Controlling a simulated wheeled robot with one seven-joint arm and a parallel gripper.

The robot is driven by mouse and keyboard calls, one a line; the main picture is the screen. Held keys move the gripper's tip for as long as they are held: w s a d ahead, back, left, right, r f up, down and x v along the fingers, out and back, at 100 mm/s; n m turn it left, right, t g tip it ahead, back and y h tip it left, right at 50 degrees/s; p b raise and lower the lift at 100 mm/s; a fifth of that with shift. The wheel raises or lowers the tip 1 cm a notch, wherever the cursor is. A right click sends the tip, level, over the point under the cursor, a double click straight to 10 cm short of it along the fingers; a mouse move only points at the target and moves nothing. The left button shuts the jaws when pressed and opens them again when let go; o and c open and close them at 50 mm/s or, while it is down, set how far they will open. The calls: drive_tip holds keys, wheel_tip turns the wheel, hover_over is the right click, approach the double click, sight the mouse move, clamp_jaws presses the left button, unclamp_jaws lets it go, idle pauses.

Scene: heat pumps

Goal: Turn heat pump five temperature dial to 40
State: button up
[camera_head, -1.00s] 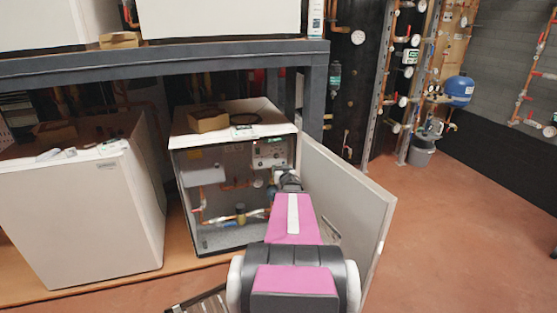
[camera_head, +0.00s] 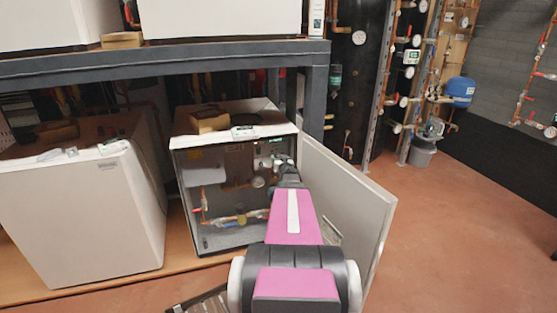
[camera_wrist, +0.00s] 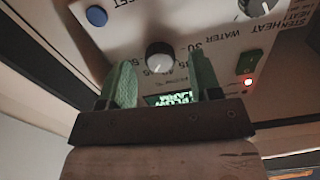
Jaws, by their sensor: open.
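The heat pump (camera_head: 232,160) stands under the grey bench with its front door (camera_head: 348,205) swung open to the right. Its control panel (camera_head: 266,149) is at the upper right inside, partly hidden by my arm. In the wrist view the panel appears upside down, with the dial (camera_wrist: 160,57), a dark knob with a light face, beside the word WATER and a scale including 30, 35, 40 and 45. My gripper (camera_wrist: 163,75) is open, its two green fingers on either side of the dial. I cannot tell whether they touch it. The pointer's exact setting is unclear.
A second knob (camera_wrist: 257,7), a blue button (camera_wrist: 96,16), a green switch (camera_wrist: 250,61) and a lit red lamp (camera_wrist: 248,83) are on the panel. A closed white unit (camera_head: 85,215) stands left. The bench post (camera_head: 316,105) is close above right.

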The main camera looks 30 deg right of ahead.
drive_tip(key=shift+w+d, duration=0.1)
drive_tip(key=shift+w, duration=0.4)
drive_tip(key=c, duration=0.9)
drive_tip(key=shift+c, duration=0.2)
drive_tip(key=shift+n, duration=0.3)
drive_tip(key=n, duration=0.3)
drive_tip(key=shift+n, duration=2.1)
